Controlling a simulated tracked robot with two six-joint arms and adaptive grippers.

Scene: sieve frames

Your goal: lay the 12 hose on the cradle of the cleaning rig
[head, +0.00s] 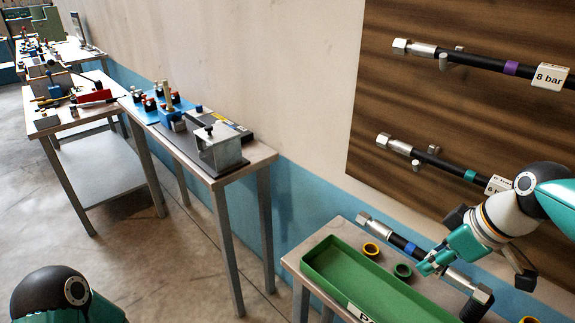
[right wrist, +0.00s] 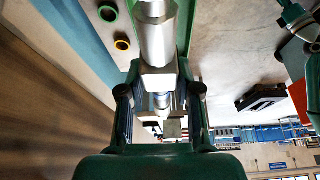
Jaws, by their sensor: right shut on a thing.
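A black hose with a blue band and silver end fittings (head: 390,234) is held slantwise above the bench at the lower right. My right gripper (head: 436,263) is shut on it near its right end fitting. In the right wrist view a silver fitting of the hose (right wrist: 156,38) runs between the fingers of the gripper (right wrist: 160,100). No label on this hose is readable, so I cannot tell if it is the 12 hose. I cannot surely tell the cleaning rig's cradle; a grey metal block fixture (head: 218,148) stands on the middle table. My left gripper is out of view.
The wall board (head: 400,80) bears an 8 bar hose (head: 500,66) and a teal-banded hose (head: 452,166).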

